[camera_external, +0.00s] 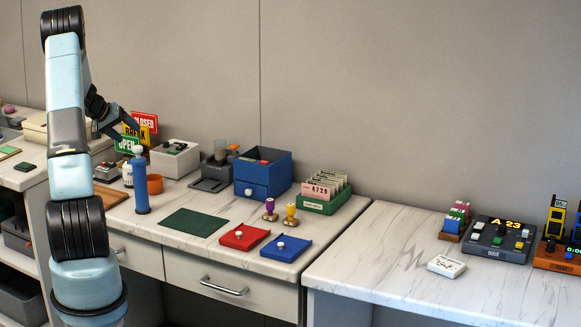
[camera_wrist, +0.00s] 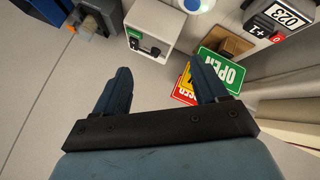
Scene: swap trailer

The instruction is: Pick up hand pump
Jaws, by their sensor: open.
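The hand pump appears to be the upright blue cylinder with a white top (camera_external: 141,182), standing on the middle counter near its left end in the external view. My gripper (camera_external: 122,120) is above and behind it, near the sign stand, apart from the pump. In the wrist view my gripper (camera_wrist: 163,70) is open, with nothing between its two dark fingers. A round white and blue top (camera_wrist: 193,4) is cut off at the upper edge of that view; I cannot tell for sure whether it is the pump.
Coloured signs (camera_wrist: 217,72) stand close to my right finger in the wrist view. A white box (camera_external: 175,158), an orange cup (camera_external: 154,184) and a white bottle (camera_external: 127,174) stand around the pump. A green mat (camera_external: 195,222) lies to its right.

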